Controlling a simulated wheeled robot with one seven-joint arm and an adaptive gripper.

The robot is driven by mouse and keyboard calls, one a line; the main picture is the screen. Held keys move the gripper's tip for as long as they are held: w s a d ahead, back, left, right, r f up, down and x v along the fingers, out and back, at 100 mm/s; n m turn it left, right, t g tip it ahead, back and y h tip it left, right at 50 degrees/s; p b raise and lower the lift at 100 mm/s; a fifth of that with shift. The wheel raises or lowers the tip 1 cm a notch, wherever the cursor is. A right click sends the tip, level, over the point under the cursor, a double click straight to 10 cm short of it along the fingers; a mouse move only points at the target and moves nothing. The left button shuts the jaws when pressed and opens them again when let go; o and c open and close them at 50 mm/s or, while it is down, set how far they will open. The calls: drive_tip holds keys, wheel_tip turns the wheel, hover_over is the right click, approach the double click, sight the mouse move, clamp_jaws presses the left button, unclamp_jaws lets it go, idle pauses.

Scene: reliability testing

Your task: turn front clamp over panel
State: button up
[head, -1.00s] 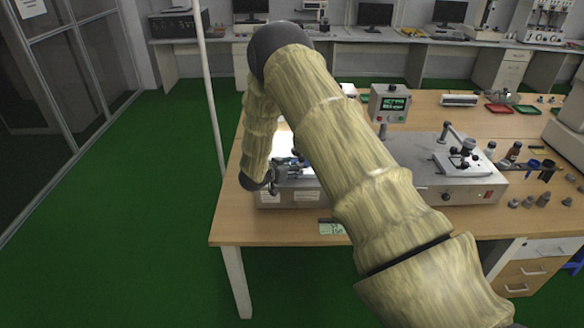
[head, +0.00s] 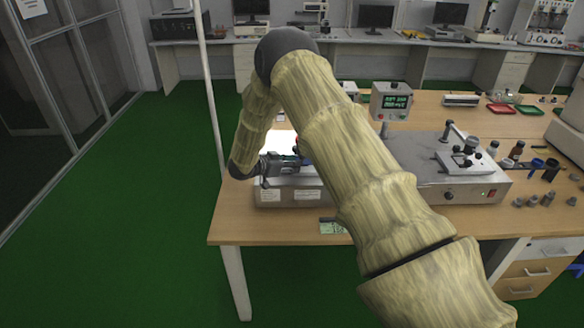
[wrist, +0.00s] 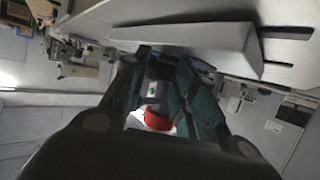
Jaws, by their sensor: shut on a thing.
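The front clamp, seen by its red tip (wrist: 157,119), sits between the dark green fingers of my gripper (wrist: 165,75) in the wrist view. My gripper (head: 294,162) is over the left end of the grey metal apparatus (head: 290,192) in the head view and points right. It is shut on the clamp, though the contact itself is hard to see. A white slab-like panel (wrist: 195,32) lies above the fingers in the wrist picture. In the head view my arm hides the middle of the apparatus, and a bright panel area shows behind the gripper.
A second clamp handle (head: 455,132) stands on the right part of the apparatus. A display box (head: 391,101) stands behind it. Small bottles (head: 516,150) and dark cups (head: 550,169) are at the right. A pole (head: 208,85) rises left of the wooden table (head: 232,222).

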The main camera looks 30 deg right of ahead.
drive_tip(key=o, duration=1)
drive_tip(key=v, duration=1.2)
drive_tip(key=shift+r, duration=0.1)
